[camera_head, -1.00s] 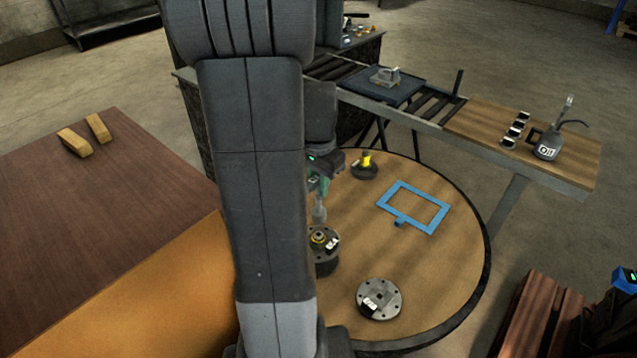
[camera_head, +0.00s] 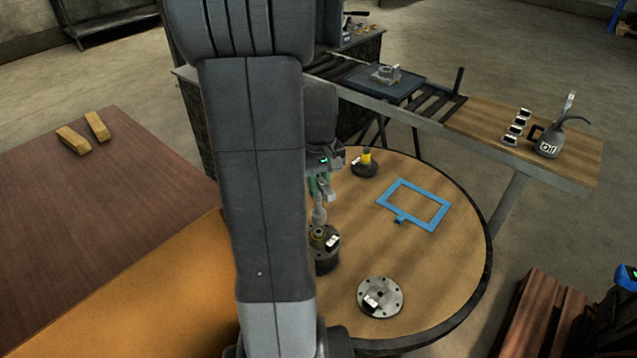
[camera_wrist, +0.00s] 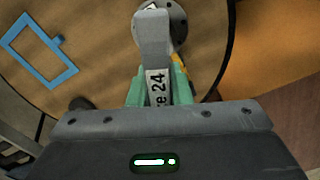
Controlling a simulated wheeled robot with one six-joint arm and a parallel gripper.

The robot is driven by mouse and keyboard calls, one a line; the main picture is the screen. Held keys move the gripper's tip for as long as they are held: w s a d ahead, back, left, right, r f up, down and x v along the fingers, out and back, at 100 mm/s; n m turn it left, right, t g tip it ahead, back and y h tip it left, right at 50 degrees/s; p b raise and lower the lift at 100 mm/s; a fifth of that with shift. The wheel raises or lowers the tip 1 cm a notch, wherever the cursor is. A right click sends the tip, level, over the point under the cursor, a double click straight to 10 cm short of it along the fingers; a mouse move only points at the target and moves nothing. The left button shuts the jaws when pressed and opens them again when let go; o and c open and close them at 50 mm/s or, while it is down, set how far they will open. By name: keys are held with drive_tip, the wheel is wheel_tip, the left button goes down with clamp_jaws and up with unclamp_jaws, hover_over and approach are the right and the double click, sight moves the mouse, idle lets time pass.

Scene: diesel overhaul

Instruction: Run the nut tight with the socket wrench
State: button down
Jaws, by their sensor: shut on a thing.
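My gripper (camera_head: 322,190) has green fingers, which also show in the wrist view (camera_wrist: 160,90). It is shut on the socket wrench (camera_head: 319,213), a grey tool with a white label ending in "re 24"; its grey upper part shows in the wrist view (camera_wrist: 153,35). My arm hides the assembly's left side.
On the round table (camera_head: 440,270) lie a flanged disc (camera_head: 380,297) and a blue frame (camera_head: 415,205). A dark puck with a yellow top (camera_head: 365,163) stands at the back. A roller conveyor and bench with an oil can (camera_head: 548,143) stand behind. The table's right side is clear.

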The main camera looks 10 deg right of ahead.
drive_tip(key=n, duration=0.4)
drive_tip(key=shift+f, duration=0.3)
wheel_tip(320, 180, down, 2)
drive_tip(key=shift+f+n+b, duration=0.15)
drive_tip(key=shift+n+b, duration=0.25)
drive_tip(key=shift+b, duration=0.55)
drive_tip(key=shift+f+b, duration=0.3)
drive_tip(key=shift+f, duration=0.3)
